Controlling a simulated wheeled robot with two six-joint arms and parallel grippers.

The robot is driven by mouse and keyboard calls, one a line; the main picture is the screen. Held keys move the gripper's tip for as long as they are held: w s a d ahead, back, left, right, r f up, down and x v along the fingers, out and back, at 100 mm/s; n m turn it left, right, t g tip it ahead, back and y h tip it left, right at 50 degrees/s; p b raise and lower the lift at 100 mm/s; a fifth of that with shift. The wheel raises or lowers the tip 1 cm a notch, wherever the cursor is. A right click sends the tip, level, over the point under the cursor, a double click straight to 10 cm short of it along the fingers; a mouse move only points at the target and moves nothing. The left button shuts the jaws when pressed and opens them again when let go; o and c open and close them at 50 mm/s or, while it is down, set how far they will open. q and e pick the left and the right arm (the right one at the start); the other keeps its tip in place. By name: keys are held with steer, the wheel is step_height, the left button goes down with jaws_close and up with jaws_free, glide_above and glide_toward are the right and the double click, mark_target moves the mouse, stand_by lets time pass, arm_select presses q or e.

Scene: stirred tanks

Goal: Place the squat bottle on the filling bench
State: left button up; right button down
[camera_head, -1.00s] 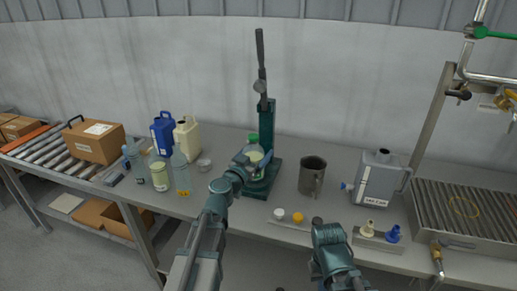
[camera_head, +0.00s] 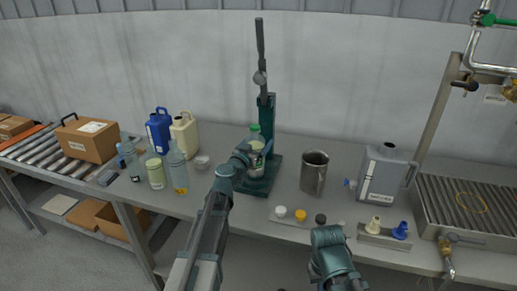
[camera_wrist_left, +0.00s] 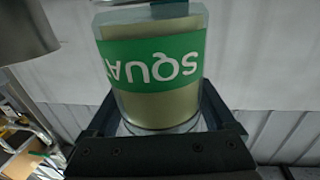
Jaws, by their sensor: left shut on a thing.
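The squat bottle has a green cap and a green label that reads upside down in the left wrist view (camera_wrist_left: 152,95). In the head view the bottle (camera_head: 256,143) shows small, in front of the press column. My left gripper (camera_head: 254,153) is shut on the bottle. The bottle looks upright above the grey bench (camera_head: 291,184); I cannot tell whether its base touches anything. My right arm reaches in at the bottom centre, but its fingertips do not show.
A teal lever press (camera_head: 268,115) stands right behind the bottle. A steel jug (camera_head: 314,172) is to its right, with a grey canister (camera_head: 382,172) beyond. Clear bottles (camera_head: 178,168) and a jar (camera_head: 156,172) stand left. Caps (camera_head: 300,215) lie along the front edge.

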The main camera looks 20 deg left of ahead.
arm_select(q)
steer(key=shift+f, duration=0.3)
steer(key=o, duration=1.4)
steer(key=shift+r, duration=0.1)
steer(key=s+a, duration=0.3)
steer(key=s, duration=1)
steer(key=shift+s+r+p, duration=0.25)
steer(key=shift+r+p, duration=0.05)
steer(key=shift+r, duration=0.1)
